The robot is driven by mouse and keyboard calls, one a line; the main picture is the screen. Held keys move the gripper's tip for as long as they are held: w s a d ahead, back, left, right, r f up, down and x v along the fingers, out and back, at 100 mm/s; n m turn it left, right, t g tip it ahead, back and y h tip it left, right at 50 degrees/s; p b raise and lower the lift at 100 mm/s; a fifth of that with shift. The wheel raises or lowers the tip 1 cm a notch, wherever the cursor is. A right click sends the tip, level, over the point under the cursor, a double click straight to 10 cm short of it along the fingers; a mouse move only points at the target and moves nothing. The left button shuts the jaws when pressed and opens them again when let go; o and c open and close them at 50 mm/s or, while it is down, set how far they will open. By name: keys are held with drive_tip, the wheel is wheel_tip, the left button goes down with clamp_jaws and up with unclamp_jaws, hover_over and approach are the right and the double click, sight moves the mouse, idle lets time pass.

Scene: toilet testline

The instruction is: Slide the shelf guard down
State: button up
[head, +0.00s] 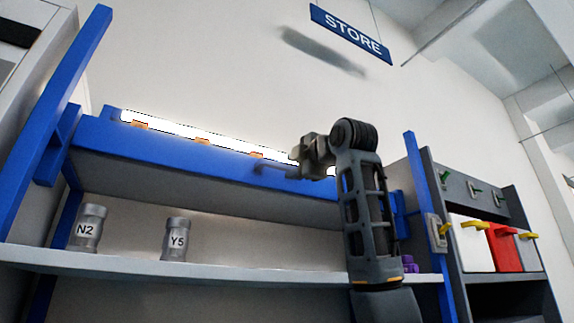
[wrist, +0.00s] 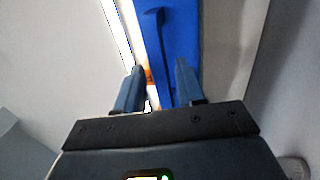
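The shelf guard (head: 210,165) is a long blue panel across the upper front of the shelf unit, with the shelf opening clear below it. Its thin blue handle (head: 272,168) stands out from its face, just left of my gripper (head: 297,163). In the wrist view, the handle (wrist: 159,45) runs along the blue panel (wrist: 185,30) and down between my fingers (wrist: 158,84). The fingers are apart, with gaps visible on both sides of the handle. My arm hides the right part of the guard.
Blue posts (head: 52,130) flank the unit. Two grey canisters, N2 (head: 89,228) and Y5 (head: 176,240), stand on the lower shelf (head: 225,277). Purple items (head: 410,265) sit at its right end. A grey rack with white and red bins (head: 503,247) stands to the right.

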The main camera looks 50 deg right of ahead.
sight(290, 168)
drive_tip(key=shift+p+x, duration=0.4)
drive_tip(key=shift+x, duration=1.25)
clamp_jaws()
drive_tip(key=shift+f, duration=0.1)
